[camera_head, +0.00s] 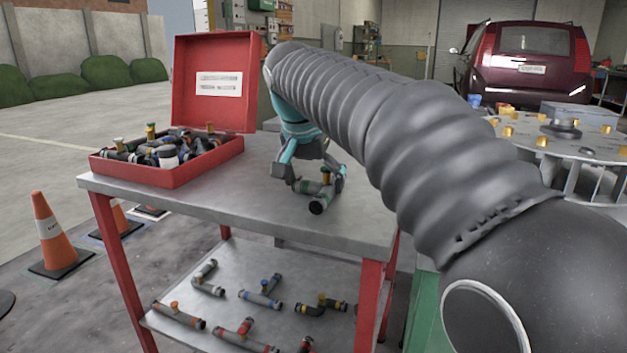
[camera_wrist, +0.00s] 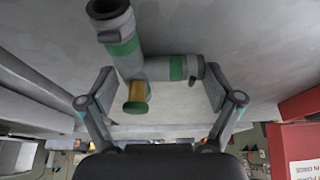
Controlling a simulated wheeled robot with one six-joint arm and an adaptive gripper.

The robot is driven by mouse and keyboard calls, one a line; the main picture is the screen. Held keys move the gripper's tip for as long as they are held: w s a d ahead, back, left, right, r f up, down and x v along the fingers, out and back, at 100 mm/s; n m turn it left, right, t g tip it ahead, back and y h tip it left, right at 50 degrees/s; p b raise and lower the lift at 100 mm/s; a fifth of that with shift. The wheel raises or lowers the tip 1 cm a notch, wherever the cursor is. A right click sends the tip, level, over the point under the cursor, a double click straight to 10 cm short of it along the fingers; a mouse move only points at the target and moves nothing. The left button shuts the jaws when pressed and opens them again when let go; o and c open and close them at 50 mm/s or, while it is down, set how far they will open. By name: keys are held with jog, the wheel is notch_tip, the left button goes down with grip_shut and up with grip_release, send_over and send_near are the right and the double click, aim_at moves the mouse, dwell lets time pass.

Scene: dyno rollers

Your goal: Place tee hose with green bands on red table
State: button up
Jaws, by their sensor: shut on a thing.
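In the wrist view the hose (camera_wrist: 122,45) shows green bands and a brass-coloured end, and lies between the two fingers. My gripper (camera_head: 310,184) is shut on it; in the wrist view the gripper (camera_wrist: 158,95) has a finger on each side of it. I cannot tell whether the hose touches the tabletop.
An open red box (camera_head: 170,178) full of fittings stands on the table's left. Several hoses lie on the lower shelf (camera_head: 235,300). Orange cones (camera_head: 52,235) stand left on the floor. A round table with brass fittings (camera_head: 575,140) is at the right. The tabletop's front is clear.

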jog(key=o, duration=1)
jog(key=p+v, duration=0.3)
jog(key=v, duration=0.9)
jog(key=shift+w+r, duration=0.1)
jog(key=shift+r, duration=0.1)
